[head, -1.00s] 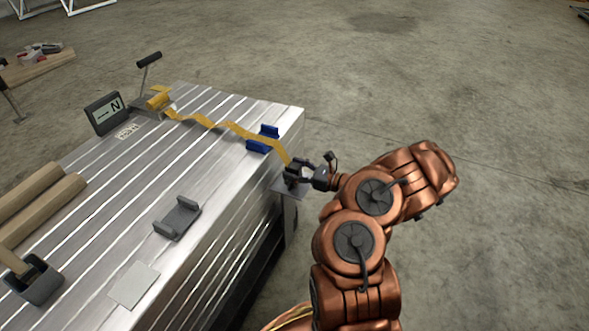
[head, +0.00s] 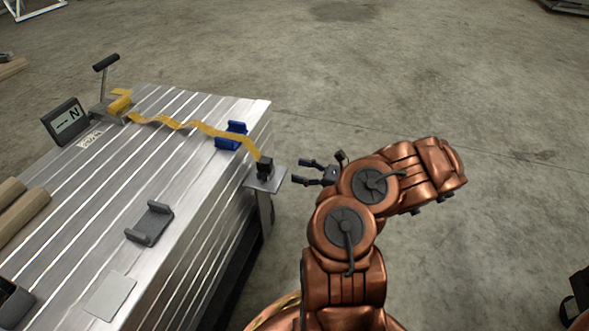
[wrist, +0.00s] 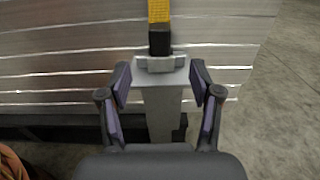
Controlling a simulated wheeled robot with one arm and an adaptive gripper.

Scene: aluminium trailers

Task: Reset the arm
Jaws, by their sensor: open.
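My gripper (head: 305,172) is open and empty, just right of the trailer edge in the head view. It also shows in the wrist view (wrist: 163,100), with its two fingers spread apart. A black block (head: 264,168) at the end of a yellow strap (head: 190,125) sits on a small grey plate (head: 266,182) at the trailer's side. The gripper is clear of this block. In the wrist view the block (wrist: 160,43) and strap end (wrist: 159,10) lie ahead, beyond the fingertips. My copper arm reaches up from the bottom of the head view.
The aluminium trailer (head: 185,180) fills the left. On it are a blue bracket (head: 231,136), a grey bracket (head: 150,223), a flat plate (head: 110,295), a display (head: 65,121) and a handled device (head: 112,103). Open concrete floor (head: 430,90) lies behind and to the right.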

